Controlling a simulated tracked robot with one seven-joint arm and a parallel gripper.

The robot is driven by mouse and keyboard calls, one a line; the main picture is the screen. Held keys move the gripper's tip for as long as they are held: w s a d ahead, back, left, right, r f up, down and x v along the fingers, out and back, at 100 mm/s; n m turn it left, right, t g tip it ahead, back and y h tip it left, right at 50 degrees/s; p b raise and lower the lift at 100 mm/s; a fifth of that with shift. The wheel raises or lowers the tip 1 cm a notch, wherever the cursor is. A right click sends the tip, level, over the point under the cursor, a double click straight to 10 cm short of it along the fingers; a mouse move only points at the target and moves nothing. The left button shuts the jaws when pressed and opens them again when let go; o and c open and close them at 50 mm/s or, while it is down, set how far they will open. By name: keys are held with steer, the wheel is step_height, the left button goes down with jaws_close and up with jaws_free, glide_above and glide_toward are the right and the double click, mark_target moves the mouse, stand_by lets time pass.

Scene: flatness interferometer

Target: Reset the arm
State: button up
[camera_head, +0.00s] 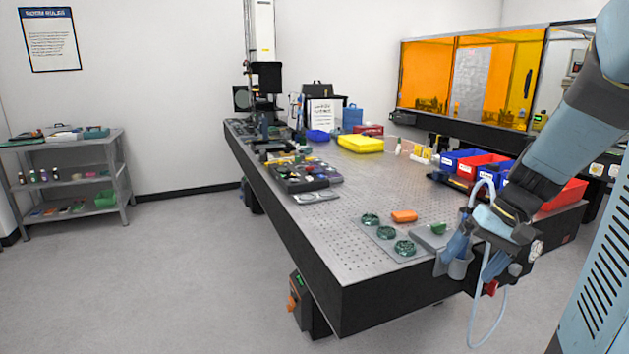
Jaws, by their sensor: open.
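My arm (568,150) comes in from the upper right and bends down past the table's near right corner. My gripper (492,262) is open at its lower end, in front of the table edge. The fingers are small and partly lost against nearby blue and grey parts, and I see nothing clearly held between them.
The perforated optical table (370,195) fills the middle. Green round pieces (405,247) and an orange block (404,216) lie near its front. Blue and red bins (485,166) stand at right. A pale hose (474,325) hangs by my gripper. The left floor (150,270) is clear.

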steer(key=s+a+r+n+t+h, duration=0.2)
steer(key=s+a+r+t+h, duration=0.2)
steer(key=s+a+r, duration=0.3)
steer(key=shift+s+a+r+t+h, duration=0.3)
steer(key=shift+s+r+t+h, duration=0.15)
steer(key=shift+s+r, duration=1.15)
steer(key=shift+w+r, duration=0.15)
steer(key=shift+w, duration=0.05)
